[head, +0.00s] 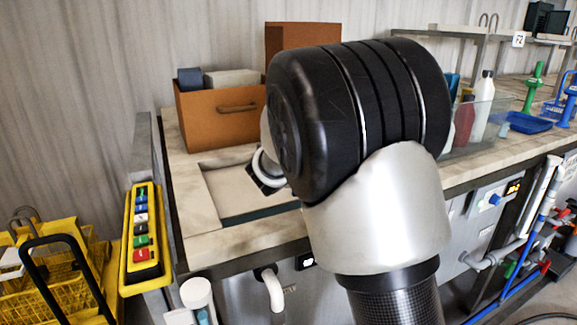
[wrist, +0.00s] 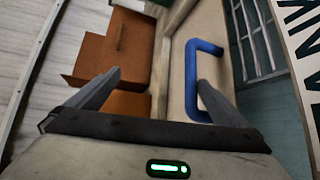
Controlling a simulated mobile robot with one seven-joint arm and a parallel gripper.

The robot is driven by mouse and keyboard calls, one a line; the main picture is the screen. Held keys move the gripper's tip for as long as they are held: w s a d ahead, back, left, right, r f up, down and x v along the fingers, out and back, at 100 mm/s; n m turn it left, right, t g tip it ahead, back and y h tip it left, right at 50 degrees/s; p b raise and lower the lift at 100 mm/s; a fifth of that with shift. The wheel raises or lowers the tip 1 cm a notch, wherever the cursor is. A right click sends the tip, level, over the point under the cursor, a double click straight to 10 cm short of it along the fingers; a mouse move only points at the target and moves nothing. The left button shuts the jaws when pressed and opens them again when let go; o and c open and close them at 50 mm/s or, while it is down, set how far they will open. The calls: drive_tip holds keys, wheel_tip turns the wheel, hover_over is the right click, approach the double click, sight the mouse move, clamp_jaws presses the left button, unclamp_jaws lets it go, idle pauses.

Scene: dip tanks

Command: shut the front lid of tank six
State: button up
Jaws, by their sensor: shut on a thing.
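In the wrist view a pale lid-like panel (wrist: 176,68) carries a blue U-shaped handle (wrist: 190,62). My gripper (wrist: 158,80) is at this handle; its right finger overlaps the loop, and the grip is shut on the handle, though the exact contact is unclear. A dark teal opening with a grid (wrist: 250,40) lies right of the panel. In the head view the pale panel (head: 240,190) sits in the tank top (head: 190,200), with a dark strip along its front edge. My gripper (head: 268,178) is mostly hidden behind my arm. No tank number is readable.
A brown box (head: 225,118) with a handle stands behind the opening; another brown piece (head: 300,36) rises behind it. A yellow button panel (head: 142,235) is at the tank's left. Yellow baskets (head: 55,270) stand lower left. Bottles (head: 482,105) stand right of my arm.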

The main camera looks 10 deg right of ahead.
drive_tip(key=shift+s+a+r+b, duration=0.4)
drive_tip(key=shift+s+a+r, duration=0.6)
drive_tip(key=shift+s+a, duration=0.2)
drive_tip(key=shift+c, duration=0.5)
drive_tip(key=shift+s+a+r, duration=0.15)
drive_tip(key=shift+s, duration=0.35)
drive_tip(key=c, duration=1.1)
drive_tip(key=shift+s+d+f+b+v, duration=0.1)
drive_tip(key=shift+f+b+v, duration=0.2)
drive_tip(key=shift+v, duration=1.45)
drive_tip(key=shift+s+d+f+b+v, duration=0.1)
drive_tip(key=shift+f+b+v, duration=0.2)
drive_tip(key=shift+v, duration=1.5)
drive_tip(key=shift+s+f+b+v, duration=0.15)
drive_tip(key=shift+f+b+v, duration=0.15)
drive_tip(key=shift+v, duration=1.45)
drive_tip(key=shift+b, duration=0.45)
drive_tip(key=shift+c, duration=0.4)
